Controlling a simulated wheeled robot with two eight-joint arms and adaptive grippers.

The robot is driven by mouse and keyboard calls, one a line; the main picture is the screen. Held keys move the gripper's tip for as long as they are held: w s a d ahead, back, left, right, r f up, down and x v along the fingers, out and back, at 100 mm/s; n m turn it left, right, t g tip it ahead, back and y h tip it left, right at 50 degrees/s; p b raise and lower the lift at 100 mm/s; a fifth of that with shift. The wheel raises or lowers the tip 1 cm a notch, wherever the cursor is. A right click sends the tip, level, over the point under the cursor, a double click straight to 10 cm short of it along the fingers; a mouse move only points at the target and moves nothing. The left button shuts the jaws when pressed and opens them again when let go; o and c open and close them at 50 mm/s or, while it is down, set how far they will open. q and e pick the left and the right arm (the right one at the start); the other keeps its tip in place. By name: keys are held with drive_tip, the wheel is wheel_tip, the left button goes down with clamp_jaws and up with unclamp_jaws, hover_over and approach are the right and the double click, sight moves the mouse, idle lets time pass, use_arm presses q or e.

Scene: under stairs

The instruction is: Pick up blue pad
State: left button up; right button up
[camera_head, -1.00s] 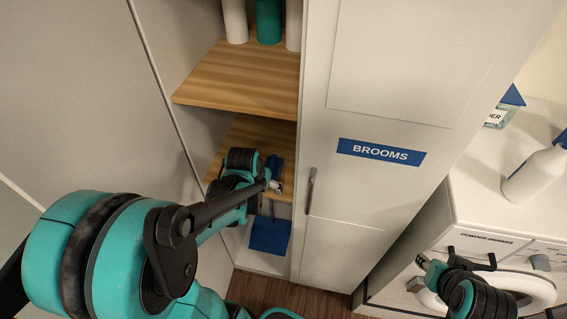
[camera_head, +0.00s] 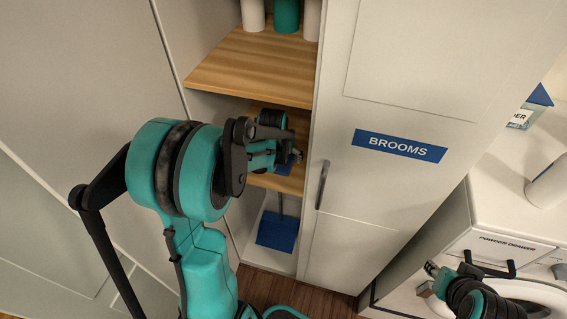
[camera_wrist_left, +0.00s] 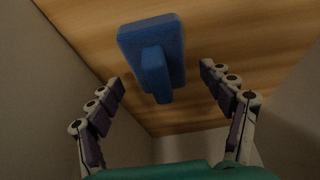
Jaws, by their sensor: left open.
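The blue pad (camera_wrist_left: 168,40), a flat slab with a raised block-like grip, lies on the wooden shelf (camera_wrist_left: 236,50) in the left wrist view. In the head view only a bit of the pad (camera_head: 285,168) shows past my gripper. My left gripper (camera_head: 293,154) is at the cupboard opening by the lower wooden shelf. In the left wrist view my left gripper (camera_wrist_left: 161,78) is open and empty, its fingers on either side of the pad's grip and apart from it. My right gripper (camera_head: 436,270) is in front of the white washing machine; its fingers are too small to judge.
The upper shelf (camera_head: 250,70) holds white and teal bottles (camera_head: 286,14). The BROOMS door (camera_head: 385,190) stands just right of the opening. A blue dustpan (camera_head: 277,231) stands in the cupboard's lowest compartment. The washing machine (camera_head: 480,215) is at the right.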

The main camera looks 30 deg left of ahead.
use_arm(q)
drive_tip(key=c, duration=1.2)
drive_tip(key=shift+c, duration=0.2)
drive_tip(key=shift+r+p, duration=0.35)
drive_tip(key=shift+r, duration=0.2)
drive_tip(key=s+d+p, duration=0.3)
drive_tip(key=s+d, duration=0.1)
drive_tip(key=s, duration=1.3)
drive_tip(key=shift+s+r, duration=0.2)
drive_tip(key=shift+s, duration=0.1)
drive_tip(key=shift+d, duration=0.1)
